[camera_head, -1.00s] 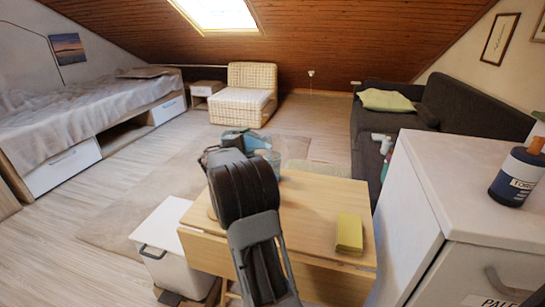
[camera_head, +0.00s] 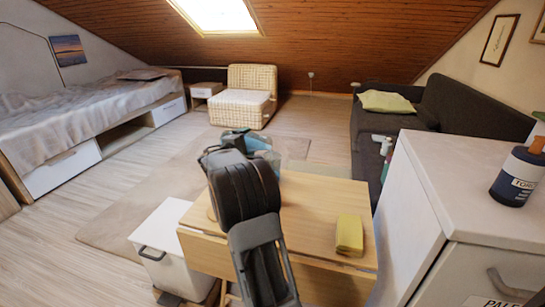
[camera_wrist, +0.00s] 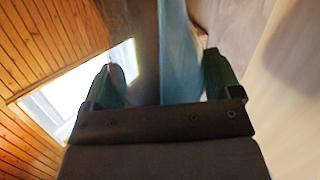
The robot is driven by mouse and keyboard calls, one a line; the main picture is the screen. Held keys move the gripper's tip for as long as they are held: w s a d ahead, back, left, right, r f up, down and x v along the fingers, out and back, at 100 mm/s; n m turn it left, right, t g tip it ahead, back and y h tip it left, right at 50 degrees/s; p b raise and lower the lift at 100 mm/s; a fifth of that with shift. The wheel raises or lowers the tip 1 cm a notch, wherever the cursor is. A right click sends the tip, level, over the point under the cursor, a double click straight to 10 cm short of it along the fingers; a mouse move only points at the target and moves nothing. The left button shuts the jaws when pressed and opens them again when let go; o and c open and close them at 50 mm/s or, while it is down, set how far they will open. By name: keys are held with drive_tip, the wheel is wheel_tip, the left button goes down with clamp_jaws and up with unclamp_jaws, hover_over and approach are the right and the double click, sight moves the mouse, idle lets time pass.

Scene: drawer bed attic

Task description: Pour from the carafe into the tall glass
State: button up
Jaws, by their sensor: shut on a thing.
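My gripper (camera_wrist: 165,88) is shut on a pale blue, see-through thing (camera_wrist: 180,55), which I take to be the carafe. It runs up between the two dark green fingers in the wrist view, and only part of it shows. In the head view the held carafe (camera_head: 258,141) shows as a bluish patch beside my gripper (camera_head: 238,137), beyond the far edge of my arm. A clear bluish shape (camera_head: 274,160) just below it may be the tall glass, but my arm covers much of it. I cannot tell whether the two touch.
The wooden table (camera_head: 310,210) bears a yellow block-like item (camera_head: 350,235) at its right front. A white bin (camera_head: 165,245) stands left of the table. A white cabinet (camera_head: 410,215) with a dark blue bottle (camera_head: 518,178) is close at right. A dark sofa (camera_head: 470,108) stands behind.

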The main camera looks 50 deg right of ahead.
drive_tip(key=shift+r+m+b, duration=0.45)
drive_tip(key=shift+m+b, duration=0.05)
drive_tip(key=shift+b, duration=0.35)
idle(2.4)
